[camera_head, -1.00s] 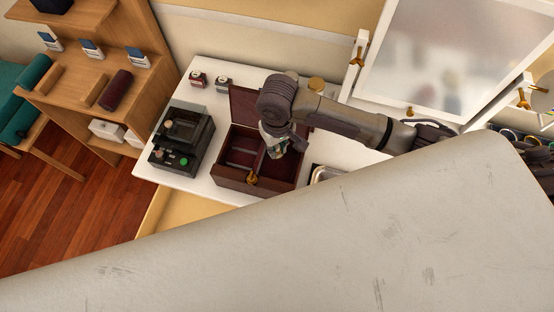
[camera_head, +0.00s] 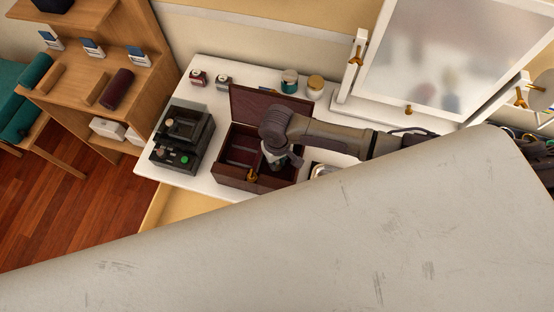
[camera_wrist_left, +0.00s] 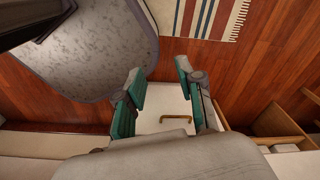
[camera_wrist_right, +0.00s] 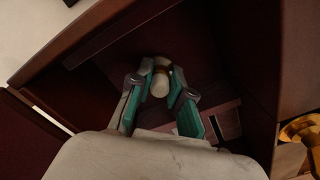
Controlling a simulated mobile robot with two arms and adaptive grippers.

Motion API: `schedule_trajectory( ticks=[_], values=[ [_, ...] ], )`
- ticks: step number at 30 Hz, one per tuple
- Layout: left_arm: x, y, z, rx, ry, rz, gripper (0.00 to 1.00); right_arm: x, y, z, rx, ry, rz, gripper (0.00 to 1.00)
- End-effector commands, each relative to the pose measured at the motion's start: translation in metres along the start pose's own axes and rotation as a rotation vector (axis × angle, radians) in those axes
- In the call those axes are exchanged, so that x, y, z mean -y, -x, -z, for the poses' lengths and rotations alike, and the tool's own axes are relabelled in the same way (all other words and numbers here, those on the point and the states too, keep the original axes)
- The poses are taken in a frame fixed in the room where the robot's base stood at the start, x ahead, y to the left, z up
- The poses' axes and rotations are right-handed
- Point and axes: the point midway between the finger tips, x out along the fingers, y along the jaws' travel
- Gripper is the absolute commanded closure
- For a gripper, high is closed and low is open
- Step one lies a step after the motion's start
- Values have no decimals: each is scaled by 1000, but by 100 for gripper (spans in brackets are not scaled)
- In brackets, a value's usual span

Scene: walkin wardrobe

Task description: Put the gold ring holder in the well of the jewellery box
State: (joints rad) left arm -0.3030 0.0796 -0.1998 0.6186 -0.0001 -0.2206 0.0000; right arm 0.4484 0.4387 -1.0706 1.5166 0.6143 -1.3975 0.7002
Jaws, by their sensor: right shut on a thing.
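The dark red jewellery box (camera_head: 232,178) stands open on the white dresser top, its lid (camera_head: 245,105) raised at the back. My right gripper (camera_head: 273,164) reaches down into its right-hand compartment. In the right wrist view my right gripper (camera_wrist_right: 162,80) is shut on a pale, round-ended piece with a gold-brown band, which appears to be the gold ring holder (camera_wrist_right: 159,87). It is inside the dark walls of the well (camera_wrist_right: 200,45); I cannot tell whether it touches the floor. My left gripper (camera_wrist_left: 160,72) is open and empty, away from the box, in the left wrist view.
A black device (camera_head: 182,140) stands left of the box. Two jars, teal-banded (camera_head: 290,82) and gold-lidded (camera_head: 315,88), stand behind it. A framed mirror (camera_head: 430,60) is at the back right.

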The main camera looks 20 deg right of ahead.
Motion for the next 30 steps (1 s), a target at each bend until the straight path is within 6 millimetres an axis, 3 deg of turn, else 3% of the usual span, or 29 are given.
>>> schedule_trajectory(
  ticks=[2, 3, 7, 16, 20, 30],
  values=[
    [0, -1, 1, -1, 0, 0, 63, 0, -3, 0, 1, 0, 0, 100],
    [0, -1, 1, -1, 0, 0, 63, 0, -3, 0, 0, 0, 0, 78],
    [0, -1, 2, -3, 0, 0, 63, 0, -2, 0, 1, 0, 0, 57],
    [0, 0, 3, -5, 0, 1, 63, 0, -1, 0, 0, 0, 0, 56],
    [0, 0, 4, -5, 0, 1, 63, 0, 8, 0, -2, 1, 1, 56],
    [0, -4, 4, -6, 0, 1, 63, 1, 77, 1, -4, 2, 2, 56]
  ],
)
